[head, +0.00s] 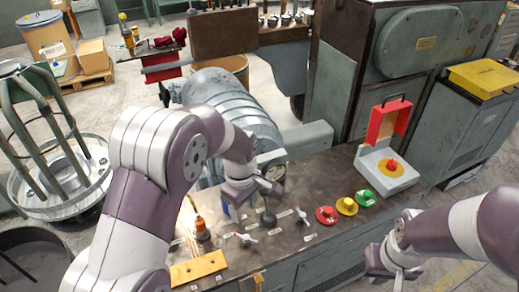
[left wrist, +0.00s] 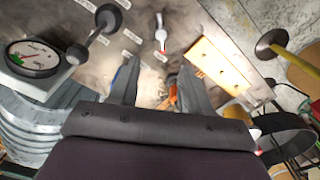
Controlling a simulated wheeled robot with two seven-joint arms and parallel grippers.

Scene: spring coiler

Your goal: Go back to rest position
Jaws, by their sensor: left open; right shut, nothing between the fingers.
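My left gripper (head: 254,192) hangs over the control panel (head: 325,180), next to a black-knobbed lever (head: 268,218). In the left wrist view its two fingers (left wrist: 158,80) are spread apart with nothing held between them. The lever shows there too (left wrist: 88,38), left of the fingers, beside a round gauge (left wrist: 34,60). A small red-and-white switch (left wrist: 161,35) lies beyond the fingertips. My right gripper (head: 397,272) is at the lower right, in front of the panel's front edge. It looks empty, and its fingertips are small in this view.
Red (head: 326,215), yellow (head: 347,206) and green (head: 365,197) buttons sit right of the lever. A box with a raised red lid (head: 387,122) stands behind them. An orange lamp (head: 202,229) and yellow plate (head: 198,267) are on the left. A large machine rises behind.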

